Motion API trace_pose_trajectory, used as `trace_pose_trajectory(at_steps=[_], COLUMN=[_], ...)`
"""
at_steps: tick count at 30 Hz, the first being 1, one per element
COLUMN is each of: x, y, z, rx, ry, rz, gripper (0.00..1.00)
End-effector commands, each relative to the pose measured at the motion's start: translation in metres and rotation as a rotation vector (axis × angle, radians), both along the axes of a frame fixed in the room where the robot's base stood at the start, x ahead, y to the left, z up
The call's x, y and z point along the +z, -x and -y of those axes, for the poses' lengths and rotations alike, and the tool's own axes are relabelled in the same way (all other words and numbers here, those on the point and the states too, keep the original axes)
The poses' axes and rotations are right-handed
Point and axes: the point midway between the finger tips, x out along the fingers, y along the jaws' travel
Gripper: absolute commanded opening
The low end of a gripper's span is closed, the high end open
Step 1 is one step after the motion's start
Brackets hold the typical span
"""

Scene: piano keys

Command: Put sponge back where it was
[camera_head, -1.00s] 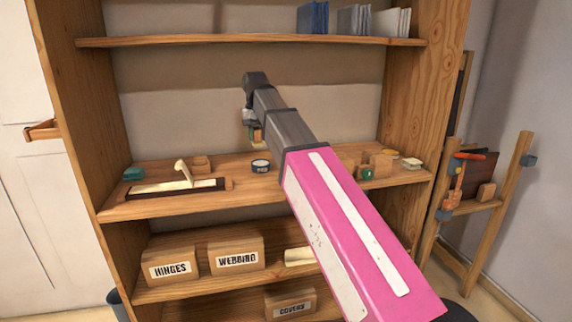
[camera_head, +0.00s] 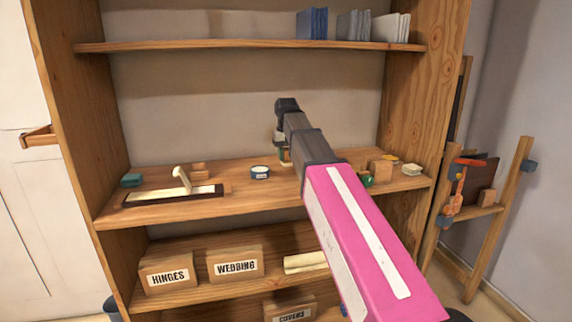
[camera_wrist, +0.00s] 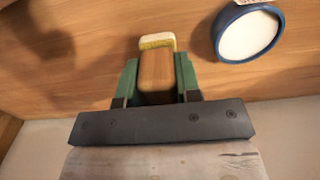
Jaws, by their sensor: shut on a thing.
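My gripper (camera_wrist: 157,68) has its green fingers shut on a block with a brown, wood-like face and a yellow and white layered far end, which I take to be the sponge (camera_wrist: 156,42). In the head view my gripper (camera_head: 284,155) is over the middle of the middle shelf (camera_head: 240,205), just right of a round blue-and-white tin. The arm hides part of the held sponge there. I cannot tell whether the sponge touches the shelf.
The round tin (camera_head: 260,172) is close right of the sponge in the wrist view (camera_wrist: 247,34). A dark tray (camera_head: 175,194) lies left. Wooden blocks (camera_head: 380,168), a green item (camera_head: 366,181) and a pale flat block (camera_head: 411,169) stand right. The upper shelf (camera_head: 240,47) is overhead.

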Motion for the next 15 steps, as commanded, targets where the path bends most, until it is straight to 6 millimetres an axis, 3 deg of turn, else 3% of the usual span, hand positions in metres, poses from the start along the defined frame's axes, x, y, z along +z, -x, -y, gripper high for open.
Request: trace_pose_trajectory(at_steps=[8, 15], x=[-0.034, -0.036], y=[0.001, 0.0], z=[0.0, -0.001], rx=[0.0, 0.0], ry=[0.0, 0.0], rz=[-0.001, 0.0], gripper=[0.06, 0.06])
